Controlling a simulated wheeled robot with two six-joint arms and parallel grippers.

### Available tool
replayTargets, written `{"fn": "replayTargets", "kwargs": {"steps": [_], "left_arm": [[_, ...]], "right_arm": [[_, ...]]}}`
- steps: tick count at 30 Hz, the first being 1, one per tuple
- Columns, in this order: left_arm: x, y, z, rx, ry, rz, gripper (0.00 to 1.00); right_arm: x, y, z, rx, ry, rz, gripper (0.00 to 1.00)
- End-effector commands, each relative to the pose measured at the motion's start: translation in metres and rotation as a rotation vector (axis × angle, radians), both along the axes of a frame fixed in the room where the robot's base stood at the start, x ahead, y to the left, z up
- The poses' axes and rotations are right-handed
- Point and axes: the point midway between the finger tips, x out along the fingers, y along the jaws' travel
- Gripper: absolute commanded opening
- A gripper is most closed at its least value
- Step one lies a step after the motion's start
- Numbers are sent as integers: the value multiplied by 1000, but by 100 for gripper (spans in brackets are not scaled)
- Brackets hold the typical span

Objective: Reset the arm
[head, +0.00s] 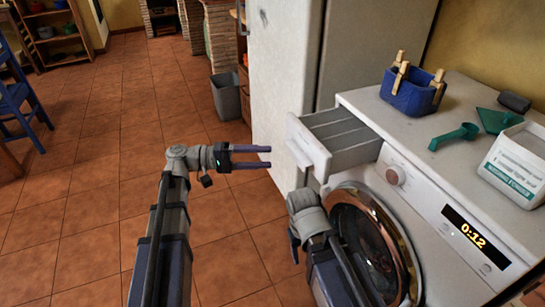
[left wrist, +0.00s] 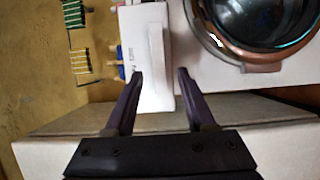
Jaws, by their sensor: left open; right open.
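My left gripper (head: 268,157) is open and empty in the head view, its two purple fingers pointing right toward the pulled-out detergent drawer (head: 312,150).
On the washer top are a blue basket with clothespins (head: 410,92), a green scoop (head: 455,136), a green dustpan-like piece (head: 493,120), a dark block (head: 514,101) and a white detergent box (head: 516,163). A grey bin (head: 226,95) stands on the tiles.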

Motion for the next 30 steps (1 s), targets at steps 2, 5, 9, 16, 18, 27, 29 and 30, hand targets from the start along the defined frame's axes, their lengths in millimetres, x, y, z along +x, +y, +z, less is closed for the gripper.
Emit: {"fn": "replayTargets", "kwargs": {"steps": [2,5,9,16,18,27,29,30], "left_arm": [[0,3,0,0,0,-1,55],[-1,3,0,0,0,-2,55],[-1,3,0,0,0,-1,55],[-2,0,-2,11,3,-5,55],[-8,-9,-12,53,12,-19,55],[-81,-74,-131,639,64,-187,55],[-97,-75,-153,778,56,-221,55],[-107,-74,-167,870,47,-244,55]], "right_arm": [[0,0,0,0,0,0,58],[0,0,0,0,0,0,58],[0,0,0,0,0,0,58],[0,0,0,0,0,0,58],[0,0,0,0,0,0,58],[0,0,0,0,0,0,58],[0,0,0,0,0,0,58],[0,0,0,0,0,0,58]]}}
